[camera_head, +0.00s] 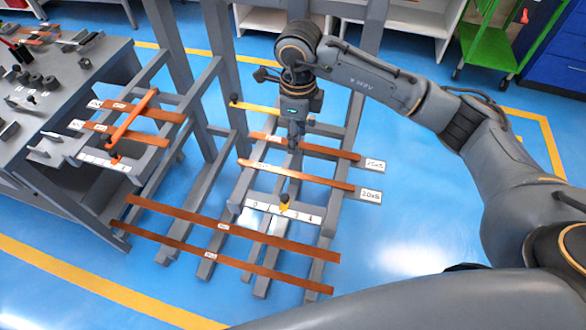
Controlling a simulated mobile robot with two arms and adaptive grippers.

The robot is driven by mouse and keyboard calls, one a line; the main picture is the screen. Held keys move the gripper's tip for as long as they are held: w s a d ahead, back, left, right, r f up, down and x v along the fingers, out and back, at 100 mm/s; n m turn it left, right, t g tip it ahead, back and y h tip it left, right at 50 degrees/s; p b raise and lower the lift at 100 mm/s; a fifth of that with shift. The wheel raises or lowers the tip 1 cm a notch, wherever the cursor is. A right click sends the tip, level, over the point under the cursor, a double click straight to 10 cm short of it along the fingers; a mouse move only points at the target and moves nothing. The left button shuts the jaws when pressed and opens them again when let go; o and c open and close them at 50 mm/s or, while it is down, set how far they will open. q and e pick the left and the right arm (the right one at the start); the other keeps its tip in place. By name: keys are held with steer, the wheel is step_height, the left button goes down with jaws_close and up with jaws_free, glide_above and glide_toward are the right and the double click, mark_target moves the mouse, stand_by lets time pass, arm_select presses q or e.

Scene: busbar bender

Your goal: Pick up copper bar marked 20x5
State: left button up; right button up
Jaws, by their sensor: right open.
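The copper bar beside the label 20x5 (318,179) lies across the grey rack in the middle of the view. Its label plate (370,195) is at its right end. A second copper bar (335,152) lies behind it, beside a label that appears to read 15x5 (374,165). My right gripper (293,144) points down over the rack, close to the rear bar and behind the 20x5 bar in the picture. It is open and holds nothing that I can see. Its fingertips are small, and I cannot tell whether they touch the rear bar. My left gripper is out of view.
Two long copper bars (223,226) lie lower on the rack in front. A numbered white strip (262,207) with a yellow piece is nearer. Left, a grey workbench (75,90) holds tools, and an orange bar (133,120) crosses shorter copper bars. Grey posts stand behind.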

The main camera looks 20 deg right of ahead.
steer(key=p, duration=0.2)
glide_above(294, 173)
steer(key=f, duration=0.7)
steer(key=shift+s+d+f, duration=0.25)
steer(key=shift+s+f, duration=0.1)
steer(key=f+p, duration=0.1)
steer(key=f, duration=0.1)
steer(key=f+p, duration=0.1)
steer(key=f, duration=0.1)
steer(key=shift+w+a+f, duration=0.2)
steer(key=shift+f, duration=0.45)
jaws_close()
